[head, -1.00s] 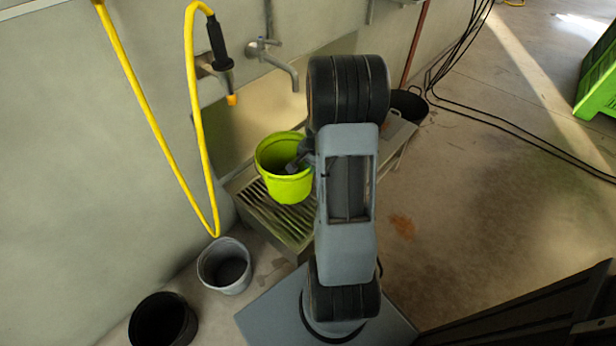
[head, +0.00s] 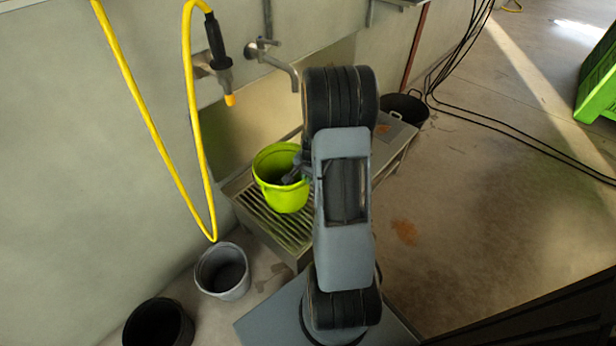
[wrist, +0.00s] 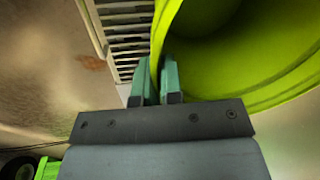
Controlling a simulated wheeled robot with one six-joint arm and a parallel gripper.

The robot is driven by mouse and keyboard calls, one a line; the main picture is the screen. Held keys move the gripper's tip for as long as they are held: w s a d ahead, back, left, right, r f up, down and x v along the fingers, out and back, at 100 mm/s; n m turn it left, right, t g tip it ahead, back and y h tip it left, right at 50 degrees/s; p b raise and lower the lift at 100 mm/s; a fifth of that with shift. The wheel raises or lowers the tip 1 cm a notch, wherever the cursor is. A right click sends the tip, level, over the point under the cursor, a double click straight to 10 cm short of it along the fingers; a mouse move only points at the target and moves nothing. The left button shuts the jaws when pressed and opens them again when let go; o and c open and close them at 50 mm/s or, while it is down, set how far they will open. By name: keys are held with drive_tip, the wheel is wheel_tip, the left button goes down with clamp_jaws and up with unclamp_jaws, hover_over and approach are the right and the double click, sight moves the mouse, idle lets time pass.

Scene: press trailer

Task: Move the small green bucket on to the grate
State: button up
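The small green bucket (head: 284,194) is over the slatted grate (head: 262,214) below the wall tap. It looks slightly tilted, and I cannot tell whether its base touches the slats. My gripper (head: 299,170) is at the bucket's right rim, partly hidden by my arm. In the wrist view my gripper's two fingers (wrist: 158,82) are on either side of the bucket's wall (wrist: 157,45), shut on it. The green bucket (wrist: 270,85) fills the upper right of the wrist view, and the grate (wrist: 128,40) shows to its left.
A grey bucket (head: 222,271) and a black bucket (head: 160,325) stand on the floor at the lower left. A yellow hose (head: 203,150) hangs in front of the wall. The tap (head: 280,62) juts out above the grate. A black tub (head: 404,108) stands behind the grate.

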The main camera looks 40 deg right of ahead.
drive_tip(key=o, duration=0.4)
wheel_tip(320, 180, up, 12)
drive_tip(key=s+p, duration=0.1)
drive_tip(key=p, duration=0.3)
drive_tip(key=s+a+r+n, duration=0.3)
drive_tip(key=a+n, duration=0.1)
drive_tip(key=a, duration=0.2)
drive_tip(key=s+a+r+n+t, duration=0.1)
drive_tip(key=s+a+r+n, duration=0.2)
drive_tip(key=a, duration=0.4)
drive_tip(key=s+a+r+n, duration=0.4)
drive_tip(key=a+r+n, duration=0.1)
drive_tip(key=a+n, duration=0.1)
drive_tip(key=shift+s+a+r+n+h, duration=0.1)
drive_tip(key=shift+a+r+n+h, duration=0.1)
drive_tip(key=shift+a, duration=0.15)
drive_tip(key=shift+a+r+n+h, duration=0.1)
drive_tip(key=shift+a+n, duration=0.1)
drive_tip(key=shift+a, duration=0.1)
